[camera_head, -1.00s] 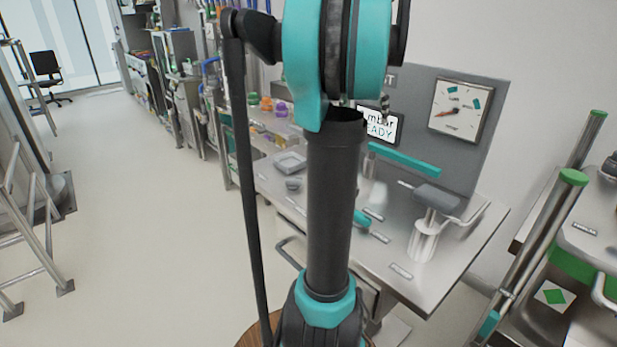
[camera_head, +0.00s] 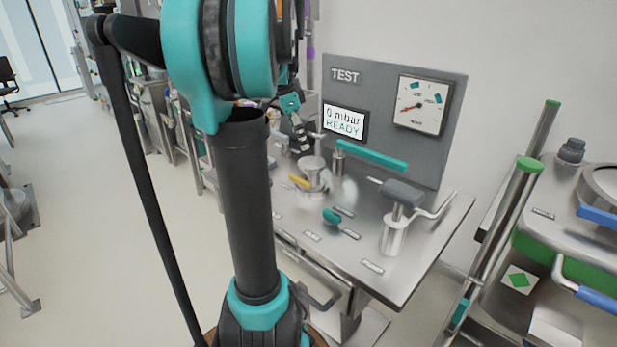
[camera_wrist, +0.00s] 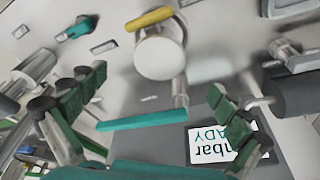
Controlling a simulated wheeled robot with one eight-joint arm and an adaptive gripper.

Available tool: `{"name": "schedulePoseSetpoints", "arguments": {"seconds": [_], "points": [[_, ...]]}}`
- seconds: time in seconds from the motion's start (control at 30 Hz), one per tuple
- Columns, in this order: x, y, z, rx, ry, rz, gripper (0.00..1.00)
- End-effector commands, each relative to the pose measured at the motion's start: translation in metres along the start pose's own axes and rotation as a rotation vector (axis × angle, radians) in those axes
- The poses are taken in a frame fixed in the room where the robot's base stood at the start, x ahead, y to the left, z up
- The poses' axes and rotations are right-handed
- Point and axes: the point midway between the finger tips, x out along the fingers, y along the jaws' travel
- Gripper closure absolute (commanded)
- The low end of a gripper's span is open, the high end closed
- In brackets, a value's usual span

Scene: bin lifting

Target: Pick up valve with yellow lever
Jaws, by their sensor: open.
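The valve (camera_head: 313,172) is a pale metal piece with a yellow lever (camera_head: 299,181). My gripper (camera_head: 300,132) is close above and behind the valve in the head view. In the wrist view my gripper (camera_wrist: 158,100) is open, with its green-padded fingers wide apart at left and right. Nothing is held between them, and the valve appears apart from both fingers.
A teal bar (camera_head: 370,155) stands behind the valve, before the READY screen (camera_head: 344,122). A teal lever (camera_head: 332,216) and a grey-topped clamp (camera_head: 402,192) are on the bench (camera_head: 350,255). A green-capped post (camera_head: 528,165) stands at right.

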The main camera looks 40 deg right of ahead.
Motion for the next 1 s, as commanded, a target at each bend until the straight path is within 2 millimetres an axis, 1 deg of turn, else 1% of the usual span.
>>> {"name": "schedulePoseSetpoints", "arguments": {"seconds": [0.03,0.1,0.2,0.47,0.7,0.83,1.0], "points": [[0.011,0.000,-0.001,0.002,0.000,0.000,0.00],[0.023,0.000,-0.001,0.002,0.000,0.000,0.00],[0.036,0.000,0.000,0.001,0.000,0.000,0.00],[0.053,-0.001,0.000,-0.001,0.000,0.000,0.00],[0.087,-0.001,-0.001,0.001,0.000,0.000,0.00],[0.097,-0.001,-0.001,0.000,0.000,0.000,0.00],[0.098,-0.001,-0.001,-0.001,0.000,0.000,0.00]]}}
